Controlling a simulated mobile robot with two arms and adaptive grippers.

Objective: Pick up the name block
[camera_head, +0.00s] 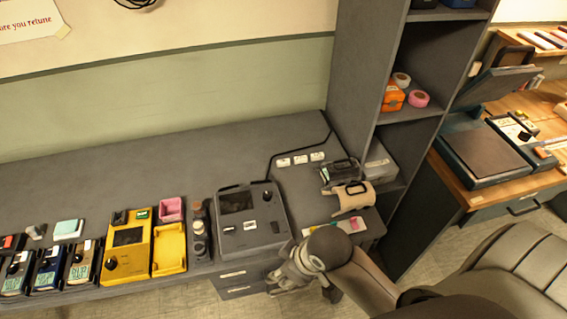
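Three small white blocks with dark marks stand in a short row near the wall on the grey bench (150,180): a left one (283,162), a middle one (300,159) and a right one (317,156). I cannot tell for sure which thing is the name block, as any lettering is too small to read. My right arm comes in from the lower right. Its gripper (286,280) hangs by the bench's front edge, below and apart from the white blocks. Its fingers are too small and partly hidden to show whether they are open. My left gripper is not in view.
A grey device (250,222) stands left of my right arm. A yellow device (128,245) and several handheld meters stand farther left. A beige object (353,196) sits right of the white blocks. A tall shelf (357,70) bounds the bench on the right.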

